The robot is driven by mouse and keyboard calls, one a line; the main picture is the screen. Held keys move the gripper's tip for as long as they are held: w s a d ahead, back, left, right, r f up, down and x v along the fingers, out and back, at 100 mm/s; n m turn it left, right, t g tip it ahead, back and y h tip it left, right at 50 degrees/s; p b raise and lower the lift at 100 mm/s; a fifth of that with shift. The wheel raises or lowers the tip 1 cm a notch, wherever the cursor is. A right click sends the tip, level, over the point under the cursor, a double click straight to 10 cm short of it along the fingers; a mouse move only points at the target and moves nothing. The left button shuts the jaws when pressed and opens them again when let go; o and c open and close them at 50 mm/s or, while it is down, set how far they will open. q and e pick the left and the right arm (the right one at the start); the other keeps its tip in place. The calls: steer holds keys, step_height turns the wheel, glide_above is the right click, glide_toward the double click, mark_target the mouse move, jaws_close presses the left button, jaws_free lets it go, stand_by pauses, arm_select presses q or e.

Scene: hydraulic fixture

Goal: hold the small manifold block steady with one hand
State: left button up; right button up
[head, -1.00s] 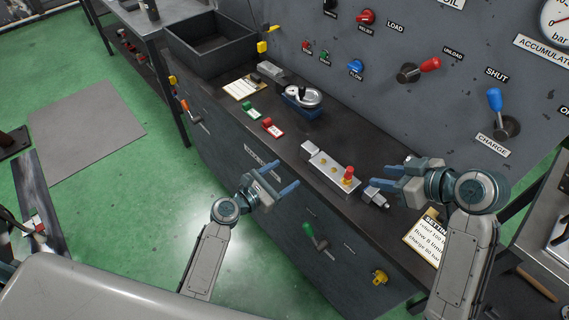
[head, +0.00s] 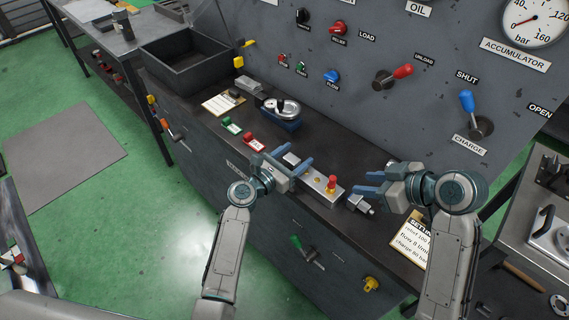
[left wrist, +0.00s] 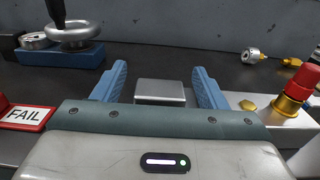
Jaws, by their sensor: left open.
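The small manifold block (head: 322,191) is a silver bar on the dark bench with brass fittings and a red-capped knob (head: 331,183). My left gripper (head: 290,161) is open at its left end. In the left wrist view, the block's raised silver end (left wrist: 160,93) shows between the two blue fingers, with a gap on each side. The rest of the block runs off to the right there, partly behind the right finger. My right gripper (head: 366,184) is open and empty, above the bench to the right of the block.
A metal fitting (head: 360,204) lies at the block's right end. Green (head: 231,125) and red (head: 254,141) tags and a blue-based device with a round silver top (head: 282,112) stand to the left. The panel with levers rises behind. A settings card (head: 411,242) lies at right.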

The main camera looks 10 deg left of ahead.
arm_select(q)
steer(key=shift+w+d, duration=0.2)
